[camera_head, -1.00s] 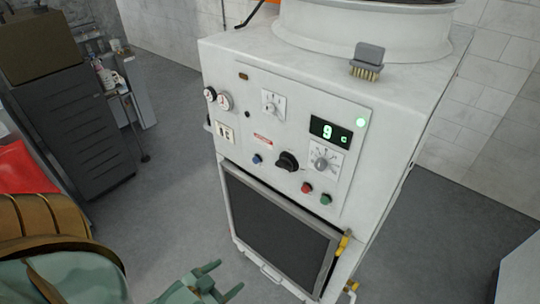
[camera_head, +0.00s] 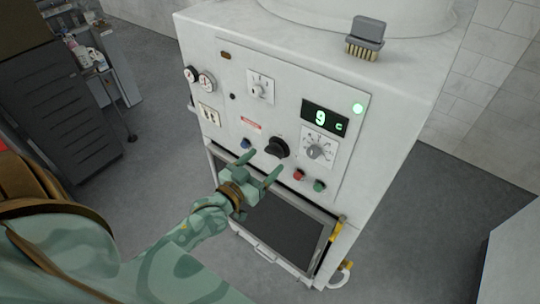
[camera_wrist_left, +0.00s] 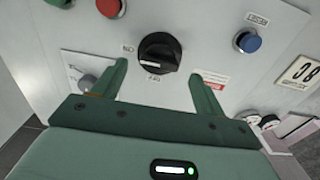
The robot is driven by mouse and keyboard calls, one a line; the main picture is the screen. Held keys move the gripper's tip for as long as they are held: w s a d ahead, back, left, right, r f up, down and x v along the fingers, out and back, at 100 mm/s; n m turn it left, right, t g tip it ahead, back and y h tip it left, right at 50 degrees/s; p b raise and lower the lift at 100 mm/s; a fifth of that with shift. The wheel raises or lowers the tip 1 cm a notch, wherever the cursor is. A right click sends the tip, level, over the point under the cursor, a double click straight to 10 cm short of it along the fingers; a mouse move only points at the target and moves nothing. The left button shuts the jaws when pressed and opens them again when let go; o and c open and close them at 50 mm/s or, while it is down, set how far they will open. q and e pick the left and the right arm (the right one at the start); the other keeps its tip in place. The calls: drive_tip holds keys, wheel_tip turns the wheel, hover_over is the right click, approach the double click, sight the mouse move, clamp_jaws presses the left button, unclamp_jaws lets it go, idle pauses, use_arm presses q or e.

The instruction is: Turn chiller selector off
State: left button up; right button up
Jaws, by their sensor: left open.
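A black rotary selector knob (camera_head: 277,147) sits low on the white machine's control panel. In the left wrist view the black knob (camera_wrist_left: 160,52) has a white mark and small labels around it that are hard to read, the picture being upside down. My left gripper (camera_head: 261,165) is open and empty, just in front of and below the knob. In the wrist view the knob lies between and beyond the two fingertips, with no contact visible. A green display (camera_head: 325,118) reads 9 C, with a lit green lamp (camera_head: 358,108) beside it. My right gripper is not in view.
A grey dial (camera_head: 315,151) is right of the knob; red (camera_head: 299,175) and green (camera_head: 319,185) buttons sit below it. A blue button (camera_head: 246,144) is to the left. A dark door (camera_head: 290,231) is below the panel. A brush (camera_head: 366,38) rests on top.

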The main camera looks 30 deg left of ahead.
sight(272, 154)
use_arm(q)
drive_tip(key=shift+w+d, duration=0.15)
drive_tip(key=shift+w, duration=1.7)
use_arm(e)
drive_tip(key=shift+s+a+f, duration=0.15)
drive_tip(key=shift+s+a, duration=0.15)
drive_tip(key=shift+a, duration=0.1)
use_arm(q)
drive_tip(key=shift+c, duration=0.3)
drive_tip(key=c, duration=0.9)
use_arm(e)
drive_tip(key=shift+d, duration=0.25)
